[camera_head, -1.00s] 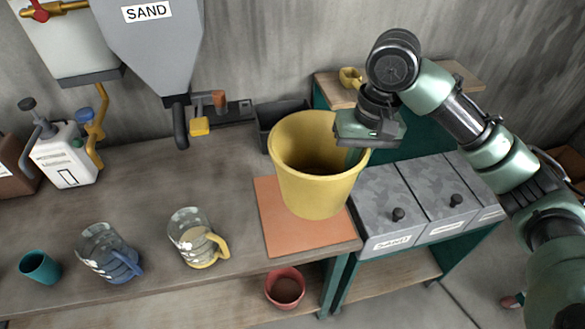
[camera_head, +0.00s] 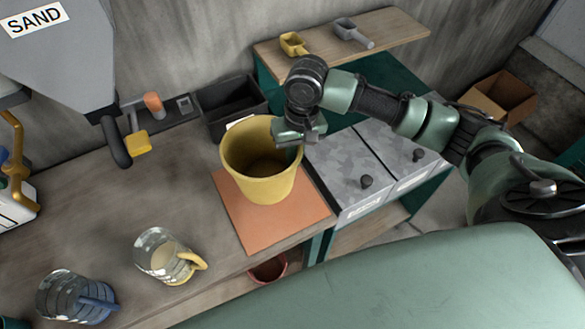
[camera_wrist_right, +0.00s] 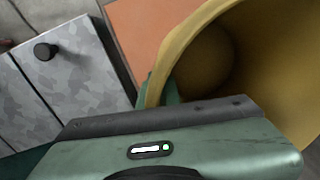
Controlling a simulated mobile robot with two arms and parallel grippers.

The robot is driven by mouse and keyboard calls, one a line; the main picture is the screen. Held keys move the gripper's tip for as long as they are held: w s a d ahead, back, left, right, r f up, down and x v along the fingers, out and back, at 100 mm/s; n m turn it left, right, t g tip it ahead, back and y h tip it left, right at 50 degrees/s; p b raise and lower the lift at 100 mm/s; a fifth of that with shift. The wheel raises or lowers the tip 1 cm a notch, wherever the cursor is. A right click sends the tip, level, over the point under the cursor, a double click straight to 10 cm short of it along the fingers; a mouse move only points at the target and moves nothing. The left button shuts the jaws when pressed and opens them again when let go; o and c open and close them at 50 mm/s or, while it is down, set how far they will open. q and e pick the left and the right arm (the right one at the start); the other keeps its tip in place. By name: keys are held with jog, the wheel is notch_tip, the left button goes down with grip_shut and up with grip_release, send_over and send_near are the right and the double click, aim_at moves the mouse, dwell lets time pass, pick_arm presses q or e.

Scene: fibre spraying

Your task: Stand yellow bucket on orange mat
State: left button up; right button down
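The yellow bucket (camera_head: 258,175) is upright over the back part of the orange mat (camera_head: 265,225), and its base appears to rest there. Bare mat shows in front of and beside it. My right gripper (camera_head: 294,141) is at the bucket's right rim, with the wall between its fingers, which look closed on it. In the right wrist view the bucket (camera_wrist_right: 225,60) fills the upper right, with one finger partly hidden by its wall and the mat (camera_wrist_right: 150,30) behind. The bucket looks empty from above. My left gripper is out of view.
A dark tray (camera_head: 235,105) stands just behind the bucket. Grey lidded bins (camera_head: 360,165) stand right of the mat. Two measuring jugs, one with a yellow handle (camera_head: 165,255) and one with a blue handle (camera_head: 75,298), stand to the left. A reddish pot (camera_head: 268,270) is below the table edge.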

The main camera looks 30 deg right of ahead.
jog(key=shift+f+p, duration=0.45)
jog(key=shift+f, duration=2.65)
jog(key=c, duration=2.1)
grip_release()
jog(key=shift+f, duration=0.1)
jog(key=o, duration=0.5)
jog(key=shift+c, duration=0.2)
notch_tip(320, 180, up, 12)
jog(key=d+b, duration=0.1)
jog(key=b, duration=0.1)
jog(key=shift+s+b, duration=0.15)
jog(key=shift+b, duration=0.25)
